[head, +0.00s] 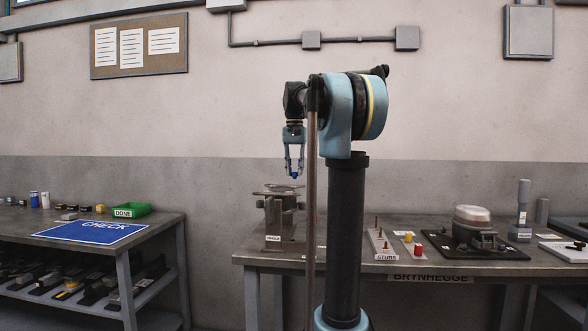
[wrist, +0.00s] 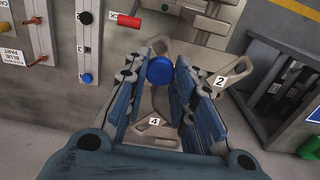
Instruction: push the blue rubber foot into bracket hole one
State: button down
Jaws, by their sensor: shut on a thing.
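My gripper (head: 294,170) is shut on the blue rubber foot (head: 294,177), holding it above the bracket (head: 281,188) on its grey stand. In the wrist view the blue foot (wrist: 160,70) sits between the fingertips of my gripper (wrist: 161,72). The pale bracket (wrist: 190,55) lies below it, with labels 2 and 4 on two of its arms. My fingers cover parts of the bracket, and I cannot make out hole one. The foot looks apart from the bracket in the head view.
A numbered strip (wrist: 88,45) with a dark piece and a blue piece stands left in the wrist view. The workbench (head: 450,262) also carries a compressor (head: 472,228) on a dark base. A side table with a blue CHECK mat (head: 92,232) and green tray (head: 132,210) stands left.

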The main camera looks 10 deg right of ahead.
jog(key=shift+f, duration=2.25)
jog(key=shift+s+f, duration=0.1)
jog(key=shift+f, duration=0.85)
jog(key=c, duration=1.3)
grip_release()
notch_tip(320, 180, up, 12)
jog(key=shift+f, duration=0.1)
